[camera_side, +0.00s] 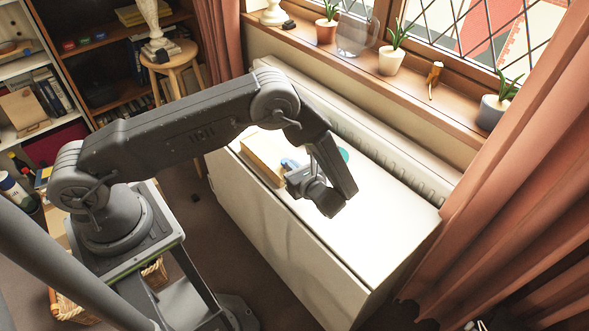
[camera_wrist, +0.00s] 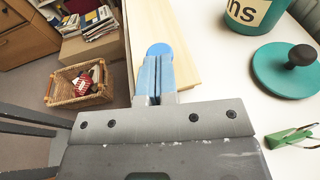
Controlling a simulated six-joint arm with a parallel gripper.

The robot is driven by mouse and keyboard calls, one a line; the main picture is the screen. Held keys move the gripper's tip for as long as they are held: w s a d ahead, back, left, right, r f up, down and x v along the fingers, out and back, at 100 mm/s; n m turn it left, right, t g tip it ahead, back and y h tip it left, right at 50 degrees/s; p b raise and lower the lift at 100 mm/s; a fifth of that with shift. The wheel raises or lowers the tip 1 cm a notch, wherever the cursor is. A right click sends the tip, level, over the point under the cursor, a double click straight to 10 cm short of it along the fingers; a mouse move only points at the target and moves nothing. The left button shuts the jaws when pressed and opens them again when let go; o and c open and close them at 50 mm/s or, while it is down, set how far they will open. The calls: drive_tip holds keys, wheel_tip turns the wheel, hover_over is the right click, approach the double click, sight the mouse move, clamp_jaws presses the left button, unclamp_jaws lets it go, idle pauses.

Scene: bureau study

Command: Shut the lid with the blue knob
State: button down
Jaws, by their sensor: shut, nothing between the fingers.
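A pale wooden box (camera_side: 262,158) sits on the white cabinet top in the side view. Its wooden surface (camera_wrist: 182,50) also fills the upper middle of the wrist view. A round blue knob (camera_wrist: 158,48) shows there, just beyond my fingertips. My gripper (camera_wrist: 153,62) is shut and empty, and its fingers overlap the knob's near edge in the picture. I cannot tell whether they touch it. In the side view my gripper (camera_side: 291,167) is at the box's right end, where part of the box is hidden behind my arm. How far the lid stands open is unclear.
A teal canister (camera_wrist: 255,14), a teal round lid with a black knob (camera_wrist: 270,72) and a green peg (camera_wrist: 293,137) lie right of the box. The white top (camera_side: 370,215) is clear at the front right. A radiator (camera_side: 400,165) runs behind it.

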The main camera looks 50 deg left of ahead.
drive_tip(key=shift+a, duration=1.25)
drive_tip(key=v, duration=1.4)
drive_tip(key=s+a+r+n+g+h, duration=0.1)
drive_tip(key=s+a+r+n+h, duration=0.15)
drive_tip(key=r, duration=0.35)
drive_tip(key=s+a+r+n+g+h, duration=0.1)
drive_tip(key=r+n+h, duration=0.1)
drive_tip(key=r+n, duration=0.35)
drive_tip(key=s+a+r+n+g+h, duration=0.1)
drive_tip(key=a+r+h, duration=0.15)
drive_tip(key=r, duration=0.45)
drive_tip(key=s+a+r+n+t+h, duration=0.1)
drive_tip(key=s+r+n+t+h, duration=0.5)
drive_tip(key=s, duration=0.9)
wheel_tip(320, 180, up, 6)
drive_tip(key=n+h, duration=0.2)
drive_tip(key=n, duration=0.2)
drive_tip(key=shift+f+n, duration=0.15)
drive_tip(key=shift+n, duration=0.25)
